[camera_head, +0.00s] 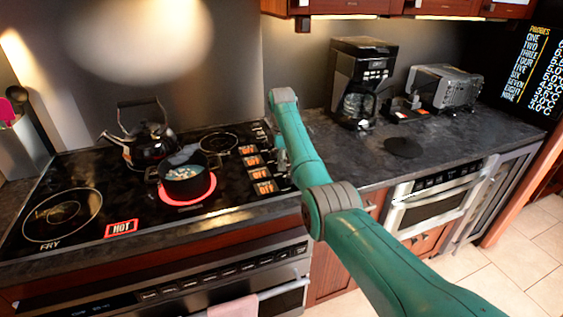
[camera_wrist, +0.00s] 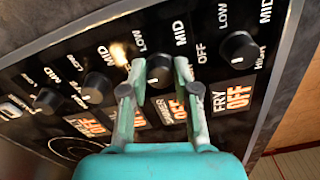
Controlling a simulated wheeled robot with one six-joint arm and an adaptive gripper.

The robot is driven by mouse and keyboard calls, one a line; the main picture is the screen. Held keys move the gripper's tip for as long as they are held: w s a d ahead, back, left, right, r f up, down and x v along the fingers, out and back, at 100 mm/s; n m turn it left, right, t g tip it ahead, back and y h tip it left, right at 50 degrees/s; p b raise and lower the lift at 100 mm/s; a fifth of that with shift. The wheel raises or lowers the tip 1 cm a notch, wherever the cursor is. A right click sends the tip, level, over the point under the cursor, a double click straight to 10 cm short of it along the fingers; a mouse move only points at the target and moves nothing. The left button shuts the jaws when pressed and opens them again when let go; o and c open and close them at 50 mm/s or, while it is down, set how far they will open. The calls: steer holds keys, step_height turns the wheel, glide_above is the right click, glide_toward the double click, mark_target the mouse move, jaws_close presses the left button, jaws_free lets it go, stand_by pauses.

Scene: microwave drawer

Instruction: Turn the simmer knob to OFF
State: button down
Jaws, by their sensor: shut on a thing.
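In the wrist view, the simmer knob (camera_wrist: 157,72) is a round black knob with a small pale mark on its lower edge. An orange display (camera_wrist: 177,110), apparently its own, sits below it, partly hidden by my fingers; the reading cannot be made out fully. My gripper (camera_wrist: 160,66) has one finger on each side of this knob and is shut on it. LOW, MID and OFF are printed around the knob. In the head view, my arm hides the knobs and most of my gripper at the right end of the cooktop (camera_head: 110,190).
The fry knob (camera_wrist: 238,47) is close on the right, its display (camera_wrist: 233,97) reading OFF. Two other knobs (camera_wrist: 95,86) (camera_wrist: 47,99) are on the left. A pot (camera_head: 185,183) stands on a glowing red burner, with a kettle (camera_head: 147,145) behind it. A coffee maker (camera_head: 358,85) stands right.

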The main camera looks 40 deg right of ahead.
stand_by(0.5)
steer(key=c, duration=0.9)
jaws_free()
steer(key=shift+o, duration=0.2)
steer(key=shift+r, duration=3.75)
steer(key=shift+w, duration=0.1)
